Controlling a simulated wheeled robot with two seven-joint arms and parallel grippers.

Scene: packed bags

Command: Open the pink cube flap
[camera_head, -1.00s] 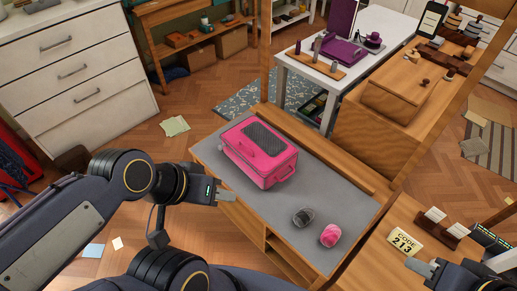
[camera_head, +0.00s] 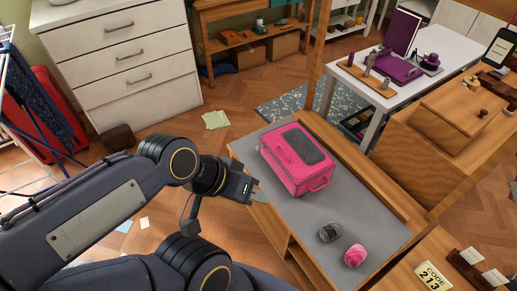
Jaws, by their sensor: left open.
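A pink bag (camera_head: 290,172), box-shaped with a dark mesh panel (camera_head: 302,146) on its top, lies on the grey top of a wooden bench (camera_head: 283,215). Its top looks closed. A handle shows on its right end. My left gripper (camera_head: 258,196) is left of the bag's near side, over the bench's left edge. It is open and empty, and apart from the bag. My right gripper is out of view.
A dark grey ball-like item (camera_head: 330,232) and a pink one (camera_head: 355,255) lie on the bench nearer me. A wooden raised edge (camera_head: 365,170) runs along the bench's right side. A white table (camera_head: 440,72) stands behind. The bench's near middle is clear.

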